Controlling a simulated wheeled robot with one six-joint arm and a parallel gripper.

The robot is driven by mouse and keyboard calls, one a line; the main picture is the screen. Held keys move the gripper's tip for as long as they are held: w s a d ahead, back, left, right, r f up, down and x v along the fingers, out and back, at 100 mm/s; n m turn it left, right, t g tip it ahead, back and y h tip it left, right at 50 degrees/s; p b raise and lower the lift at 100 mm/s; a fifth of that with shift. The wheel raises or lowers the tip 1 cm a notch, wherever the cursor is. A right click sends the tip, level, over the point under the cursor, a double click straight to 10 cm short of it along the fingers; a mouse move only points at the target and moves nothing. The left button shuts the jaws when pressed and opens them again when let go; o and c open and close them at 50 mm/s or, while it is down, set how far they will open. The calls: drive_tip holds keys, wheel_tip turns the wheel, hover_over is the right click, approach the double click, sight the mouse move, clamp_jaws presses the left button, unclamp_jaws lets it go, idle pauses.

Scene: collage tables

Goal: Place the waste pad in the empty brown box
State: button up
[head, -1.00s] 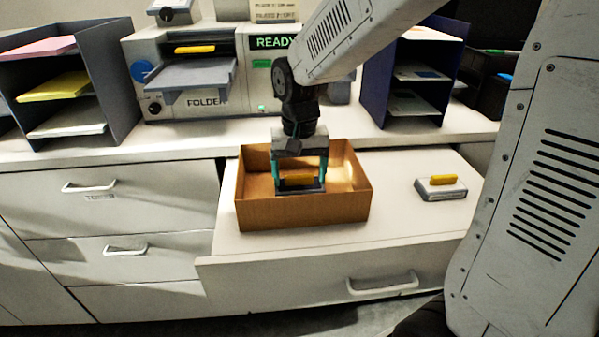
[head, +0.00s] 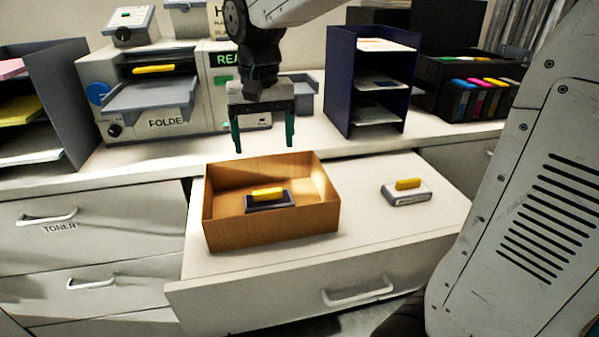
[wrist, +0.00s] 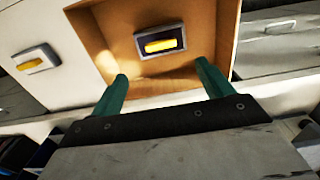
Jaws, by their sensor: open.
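A dark pad with a yellow handle (head: 268,199) lies flat inside the brown box (head: 272,228), on its floor. The box stands on the top of the pulled-out drawer unit. The pad also shows inside the box in the wrist view (wrist: 160,42). My gripper (head: 263,146) is open and empty, above the back part of the box and apart from the pad. A second, lighter pad with a yellow handle (head: 405,192) lies outside the box to its right. I cannot read a label on either pad.
The folder machine (head: 165,95) stands behind on the counter. A dark blue paper rack (head: 371,82) and a black holder with coloured cartridges (head: 480,90) stand at the back right. The drawer top around the lighter pad (head: 430,228) is clear.

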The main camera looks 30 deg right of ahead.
drive_tip(key=s+d+f+n, duration=0.1)
drive_tip(key=s+f, duration=0.1)
drive_tip(key=s, duration=0.9)
drive_tip(key=s+d+f+n+t, duration=0.1)
drive_tip(key=s+d+f+n, duration=0.1)
drive_tip(key=s, duration=0.9)
drive_tip(key=shift+n, duration=0.3)
drive_tip(key=shift+d, duration=0.1)
